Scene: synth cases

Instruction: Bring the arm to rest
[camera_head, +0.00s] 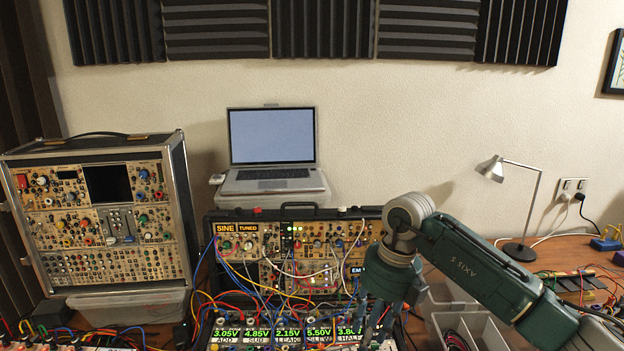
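My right arm (480,265) comes in from the lower right and bends down at its wrist. Its gripper (377,325) points down over the right part of the front synth module row (262,337), in front of the middle synth case (262,240). The fingers are dark and overlap the panels and cables behind them. I cannot tell their gap, whether they touch anything or whether they hold something. My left arm and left gripper are not in view.
Patch cables (240,290) loop between the middle case and the front row. A tall synth case (100,215) stands at left. A laptop (271,140) sits behind on a clear box. Grey bins (450,325) and a desk lamp (520,200) are at right. The air above the cases is clear.

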